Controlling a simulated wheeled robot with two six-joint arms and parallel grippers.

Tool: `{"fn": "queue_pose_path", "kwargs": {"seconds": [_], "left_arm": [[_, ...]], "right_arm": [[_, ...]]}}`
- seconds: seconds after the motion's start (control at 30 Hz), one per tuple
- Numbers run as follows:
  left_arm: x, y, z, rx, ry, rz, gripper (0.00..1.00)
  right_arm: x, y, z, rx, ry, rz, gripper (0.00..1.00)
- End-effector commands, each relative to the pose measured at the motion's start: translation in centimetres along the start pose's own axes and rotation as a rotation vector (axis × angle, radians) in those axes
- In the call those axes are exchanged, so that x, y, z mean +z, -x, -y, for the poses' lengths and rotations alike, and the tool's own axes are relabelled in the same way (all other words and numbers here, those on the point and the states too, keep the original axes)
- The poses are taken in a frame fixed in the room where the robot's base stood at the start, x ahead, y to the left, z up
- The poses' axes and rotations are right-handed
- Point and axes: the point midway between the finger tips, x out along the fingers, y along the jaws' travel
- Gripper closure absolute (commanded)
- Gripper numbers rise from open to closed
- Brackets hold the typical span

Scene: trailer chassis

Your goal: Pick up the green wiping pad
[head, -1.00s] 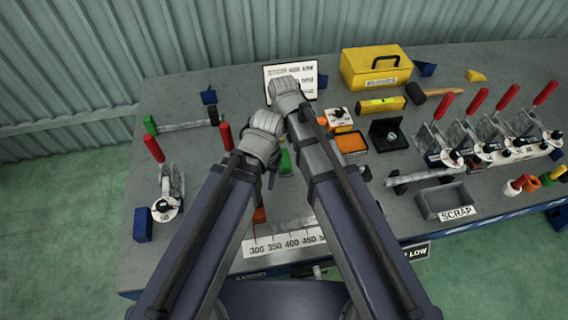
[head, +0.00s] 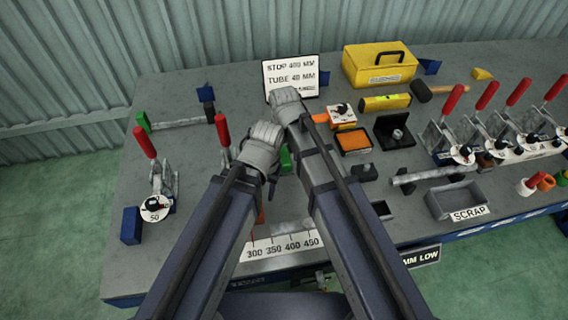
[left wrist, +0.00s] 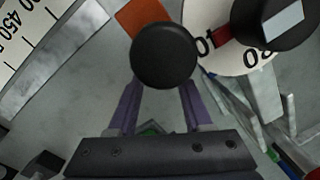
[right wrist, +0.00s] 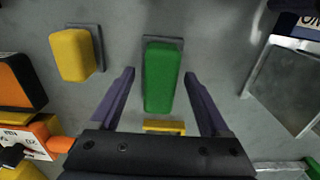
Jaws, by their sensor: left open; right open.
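The green wiping pad (right wrist: 161,77) is an upright-looking green block on a small grey plate in the right wrist view. A bit of green, probably this pad, shows between my arms in the head view (head: 286,158). My right gripper (right wrist: 159,74) is open, its fingers to either side of the pad in that picture; it holds nothing, and the height gap is hard to tell. In the head view its fingers are hidden behind the wrist. My left gripper (left wrist: 160,85) is open and empty, with a dark round knob (left wrist: 163,55) between its fingertips in the picture.
A yellow block (right wrist: 72,55) on a similar plate sits beside the green pad. An orange-topped block (head: 354,140), a sign (head: 291,75), a yellow toolbox (head: 380,66) and red-handled clamps (head: 455,100) stand around. A scale strip (head: 283,246) lies at the front.

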Motion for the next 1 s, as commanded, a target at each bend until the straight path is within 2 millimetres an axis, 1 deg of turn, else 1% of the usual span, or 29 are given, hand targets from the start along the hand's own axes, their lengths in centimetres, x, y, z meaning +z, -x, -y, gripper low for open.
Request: {"fn": "queue_pose_path", "kwargs": {"seconds": [0.13, 0.17, 0.83, 0.87, 1.0], "left_arm": [[0.01, 0.14, 0.01, 0.0, 0.0, 0.0, 0.5], [0.01, 0.14, 0.01, 0.0, 0.0, 0.0, 0.5], [0.01, 0.13, 0.01, 0.0, 0.0, 0.0, 0.5], [0.01, 0.13, 0.01, 0.0, 0.0, 0.0, 0.5], [0.01, 0.13, 0.01, 0.0, 0.0, 0.0, 0.5]], "right_arm": [[0.01, 0.14, 0.01, 0.0, 0.0, 0.0, 0.2], [0.01, 0.14, 0.01, 0.0, 0.0, 0.0, 0.22], [0.0, 0.14, 0.01, 0.0, 0.0, 0.0, 0.98], [0.0, 0.14, 0.01, 0.0, 0.0, 0.0, 1.0], [0.0, 0.13, 0.01, 0.0, 0.0, 0.0, 1.0]]}}
